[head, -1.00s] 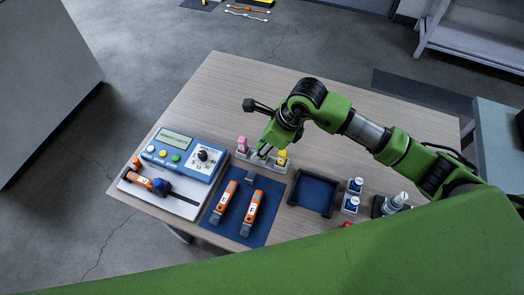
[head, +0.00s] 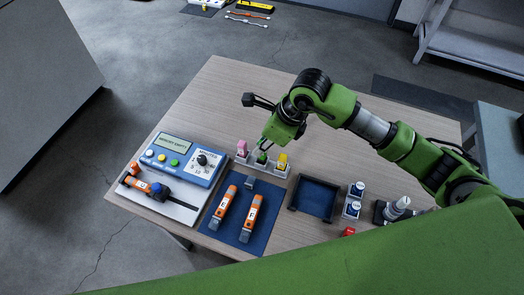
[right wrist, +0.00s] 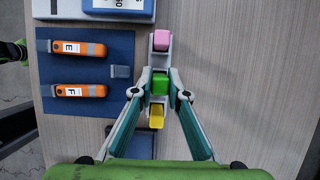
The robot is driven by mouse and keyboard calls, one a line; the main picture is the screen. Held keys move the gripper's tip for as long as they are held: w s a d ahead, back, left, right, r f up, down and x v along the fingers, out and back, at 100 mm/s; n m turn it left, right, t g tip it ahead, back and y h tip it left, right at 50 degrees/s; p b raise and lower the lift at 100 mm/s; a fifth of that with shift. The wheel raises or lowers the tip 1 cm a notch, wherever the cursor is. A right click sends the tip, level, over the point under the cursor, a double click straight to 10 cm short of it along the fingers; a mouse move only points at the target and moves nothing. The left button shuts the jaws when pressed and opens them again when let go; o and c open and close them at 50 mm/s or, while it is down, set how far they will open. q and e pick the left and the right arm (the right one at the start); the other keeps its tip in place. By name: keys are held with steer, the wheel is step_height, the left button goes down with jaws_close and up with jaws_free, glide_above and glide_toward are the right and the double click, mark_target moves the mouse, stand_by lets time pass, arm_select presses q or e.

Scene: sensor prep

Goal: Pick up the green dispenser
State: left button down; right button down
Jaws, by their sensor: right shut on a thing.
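The green dispenser (head: 261,158) is in the middle of a light rack (head: 270,168), between a pink dispenser (head: 241,147) and a yellow dispenser (head: 282,160). In the right wrist view the green dispenser (right wrist: 160,84) lies between the fingertips of my right gripper (right wrist: 160,95). The right gripper (head: 264,147) is shut on it from above. I cannot tell whether it is clear of the rack.
A blue timer box (head: 184,158) stands left of the rack. A blue mat (head: 232,226) with orange tools lies in front. A dark tray (head: 314,198) and small white-topped bottles (head: 354,198) stand to the right. The table's back is clear.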

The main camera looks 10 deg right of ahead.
steer(key=s+a+r+b, duration=0.2)
steer(key=s+a+r, duration=0.7)
steer(key=s+r, duration=0.1)
steer(key=shift+s+a, duration=0.15)
steer(key=shift+s, duration=0.15)
steer(key=shift+r, duration=0.1)
steer(key=c, duration=2.7)
jaws_free()
steer(key=shift+c, duration=0.8)
